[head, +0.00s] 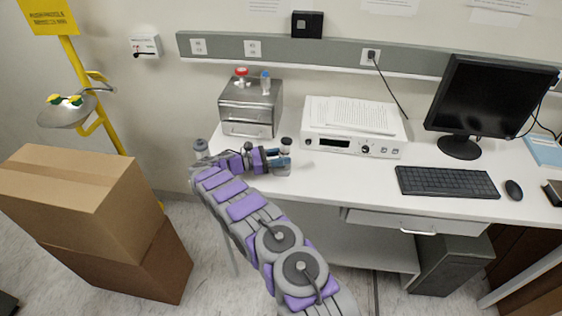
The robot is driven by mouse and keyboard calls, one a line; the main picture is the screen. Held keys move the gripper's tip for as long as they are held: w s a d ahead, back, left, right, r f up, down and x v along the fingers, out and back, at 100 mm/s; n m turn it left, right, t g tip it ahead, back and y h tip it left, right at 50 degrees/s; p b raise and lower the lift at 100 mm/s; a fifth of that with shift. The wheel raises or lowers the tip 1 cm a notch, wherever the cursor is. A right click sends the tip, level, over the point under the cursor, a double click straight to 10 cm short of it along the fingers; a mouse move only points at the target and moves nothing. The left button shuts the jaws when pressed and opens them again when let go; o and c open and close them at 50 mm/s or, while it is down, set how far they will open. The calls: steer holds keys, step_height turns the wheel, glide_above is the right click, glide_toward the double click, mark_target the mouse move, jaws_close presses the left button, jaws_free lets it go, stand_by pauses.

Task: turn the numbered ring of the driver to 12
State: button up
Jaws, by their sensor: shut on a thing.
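What appears to be the driver (286,142) stands at the end of my arm, near the left front of the white desk. Its dark, rounded top shows, with bluish-grey parts below it. My gripper (279,158) reaches it from the left and is shut on it. The fingers and the lower part of the driver overlap and are too small to separate clearly. The numbered ring and its marks cannot be read in this view.
A metal drawer box (250,112) stands behind my gripper. A white instrument (338,146) with papers on top stands to its right. A keyboard (447,181), monitor (489,95) and mouse (514,190) are further right. Stacked cardboard boxes (85,200) stand left on the floor.

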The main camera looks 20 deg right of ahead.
steer(key=shift+m+g+b, duration=0.4)
steer(key=shift+g+b, duration=0.2)
steer(key=shift+b, duration=0.05)
steer(key=o, duration=1)
steer(key=shift+r+p, duration=0.1)
steer(key=shift+p, duration=0.25)
steer(key=shift+r+n+t+p, duration=0.15)
steer(key=shift+n+t+p, duration=0.4)
steer(key=shift+p, duration=0.3)
steer(key=shift+t+p, duration=0.35)
steer(key=shift+p, duration=0.05)
steer(key=shift+n+t+p, duration=0.25)
steer(key=shift+t+p, duration=0.05)
steer(key=shift+p, duration=0.05)
